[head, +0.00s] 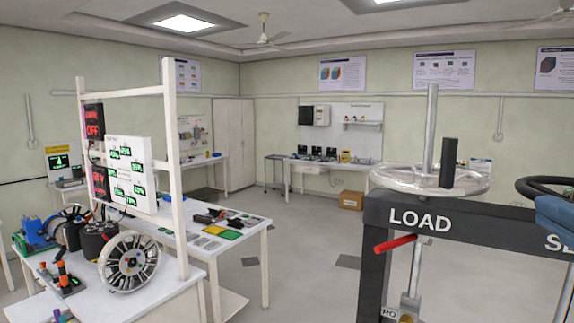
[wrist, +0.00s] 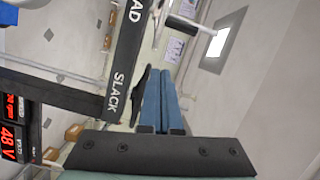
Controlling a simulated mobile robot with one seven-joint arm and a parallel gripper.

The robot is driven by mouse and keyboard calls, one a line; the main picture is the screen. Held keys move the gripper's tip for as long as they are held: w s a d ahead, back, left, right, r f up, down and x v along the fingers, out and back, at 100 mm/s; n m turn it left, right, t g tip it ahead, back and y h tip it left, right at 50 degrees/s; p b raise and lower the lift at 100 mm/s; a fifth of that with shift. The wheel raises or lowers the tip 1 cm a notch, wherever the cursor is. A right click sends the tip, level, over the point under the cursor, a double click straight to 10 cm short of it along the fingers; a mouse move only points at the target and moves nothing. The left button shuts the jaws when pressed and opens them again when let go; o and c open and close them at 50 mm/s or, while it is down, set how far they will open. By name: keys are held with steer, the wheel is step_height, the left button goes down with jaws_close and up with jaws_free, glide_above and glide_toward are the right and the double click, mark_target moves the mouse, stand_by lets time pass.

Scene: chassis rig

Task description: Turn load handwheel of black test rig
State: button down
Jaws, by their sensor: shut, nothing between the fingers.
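The load handwheel (head: 400,178) is a clear or silvery wheel with an upright black handle (head: 449,163). It sits on the black test rig's beam (head: 470,221), above the white word LOAD, with a grey threaded rod (head: 430,130) rising through it. A black handwheel (head: 540,184) at the right edge is cut off. My gripper shows blue beside it, partly out of frame. In the wrist view its blue fingers (wrist: 171,62) are together and empty, next to the black handwheel (wrist: 140,92) and the beam marked SLACK (wrist: 118,85). I cannot tell whether they touch the wheel.
A red handle (head: 395,244) juts from the rig below the beam. A white bench (head: 150,305) with a spoked wheel (head: 129,262) and display panels stands at left. The floor (head: 310,265) between bench and rig is clear. A cardboard box (head: 351,200) lies farther back.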

mark_target(451, 177)
steer(key=w+m, duration=0.1)
steer(key=w, duration=0.4)
steer(key=w+m, duration=0.1)
steer(key=w, duration=0.4)
steer(key=shift+w+d+r+t+y, duration=0.15)
steer(key=shift+w+t+y, duration=0.05)
steer(key=shift+t+y, duration=0.1)
steer(key=shift+w+a+b, duration=0.3)
steer(key=shift+a, duration=0.45)
steer(key=shift+w+a, duration=0.1)
steer(key=shift+a, duration=0.2)
steer(key=shift+d, duration=0.15)
